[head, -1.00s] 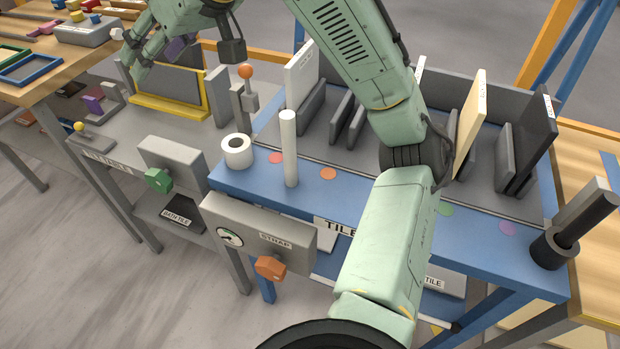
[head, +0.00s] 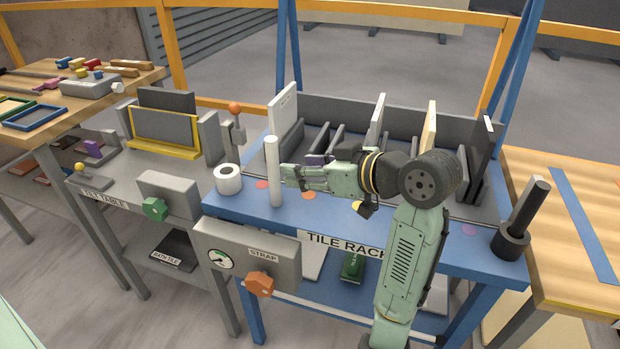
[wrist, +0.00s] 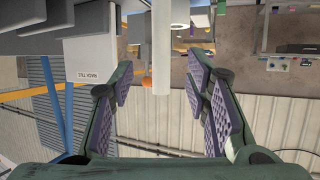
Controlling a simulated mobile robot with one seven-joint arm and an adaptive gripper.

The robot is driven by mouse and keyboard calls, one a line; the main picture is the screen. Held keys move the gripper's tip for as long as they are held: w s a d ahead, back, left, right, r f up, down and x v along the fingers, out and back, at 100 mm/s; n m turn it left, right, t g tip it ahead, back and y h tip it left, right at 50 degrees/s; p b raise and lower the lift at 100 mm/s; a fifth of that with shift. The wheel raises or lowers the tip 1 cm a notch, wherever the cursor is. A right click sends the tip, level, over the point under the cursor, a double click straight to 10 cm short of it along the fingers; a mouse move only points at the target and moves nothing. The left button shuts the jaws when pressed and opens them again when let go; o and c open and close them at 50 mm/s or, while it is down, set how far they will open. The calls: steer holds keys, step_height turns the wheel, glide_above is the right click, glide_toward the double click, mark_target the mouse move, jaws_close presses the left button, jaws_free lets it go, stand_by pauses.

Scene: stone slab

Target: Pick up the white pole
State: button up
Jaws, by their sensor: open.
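The white pole (head: 273,172) stands upright on the front left part of the blue tile rack table (head: 385,237). My gripper (head: 284,176) is open and level, its fingertips pointing left at the pole from its right side, about mid-height. In the wrist view the pole (wrist: 160,50) shows in line with the gap between my two open fingers (wrist: 160,82), with nothing held. It is at or just beyond the fingertips; I cannot tell whether it is between them.
A white roll (head: 228,179) stands just left of the pole. Upright tiles, including a white one (head: 283,108), stand in the rack behind. A lever with an orange knob (head: 235,108) is behind left. A black cylinder (head: 512,242) stands at the table's right end.

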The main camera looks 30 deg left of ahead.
mark_target(277, 173)
steer(key=x, duration=0.3)
steer(key=f+p+x, duration=0.1)
steer(key=x, duration=0.2)
steer(key=p+x, duration=0.1)
steer(key=x, duration=0.2)
steer(key=shift+s+f, duration=0.2)
steer(key=shift+f, duration=0.2)
steer(key=shift+w+a+f, duration=0.1)
steer(key=shift+a+f, duration=0.15)
steer(key=shift+a, duration=0.05)
steer(key=shift+c, duration=0.2)
jaws_close()
steer(key=shift+r, duration=0.1)
